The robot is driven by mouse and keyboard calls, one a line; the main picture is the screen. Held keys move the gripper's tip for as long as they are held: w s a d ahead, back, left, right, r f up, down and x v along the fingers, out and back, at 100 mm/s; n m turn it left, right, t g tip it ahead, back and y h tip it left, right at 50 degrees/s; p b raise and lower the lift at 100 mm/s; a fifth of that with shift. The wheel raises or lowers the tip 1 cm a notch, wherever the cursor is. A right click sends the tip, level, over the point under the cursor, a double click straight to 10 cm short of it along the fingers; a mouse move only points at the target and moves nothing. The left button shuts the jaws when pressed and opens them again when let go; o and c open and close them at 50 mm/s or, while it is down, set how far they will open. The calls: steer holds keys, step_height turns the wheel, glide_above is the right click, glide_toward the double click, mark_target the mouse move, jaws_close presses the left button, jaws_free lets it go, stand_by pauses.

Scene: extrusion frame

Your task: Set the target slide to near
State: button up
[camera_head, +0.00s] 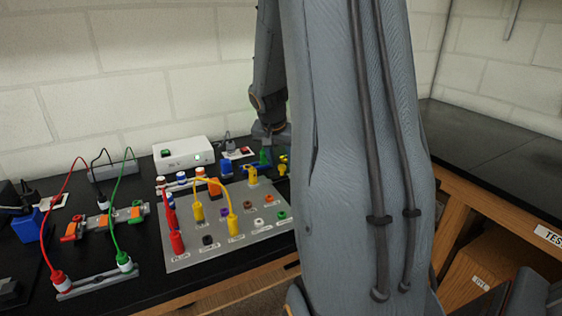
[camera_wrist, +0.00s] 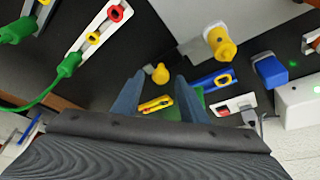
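My gripper (camera_wrist: 158,82) points down with its two blue-grey fingers apart. Between and below them in the wrist view are a yellow knob (camera_wrist: 160,73) and a small yellow piece with a red middle (camera_wrist: 155,104); I see no contact with either. I cannot tell which part is the target slide.
A grey socket panel (camera_head: 190,255) with red and yellow leads stands left of my arm. A rail with orange blocks (camera_head: 105,222) and red and green cables is further left. A white box (camera_head: 183,152) with a green button stands by the wall. The right bench (camera_head: 490,150) is clear.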

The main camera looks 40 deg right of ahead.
steer(key=shift+w+d+f, duration=0.1)
steer(key=shift+f, duration=0.35)
jaws_close()
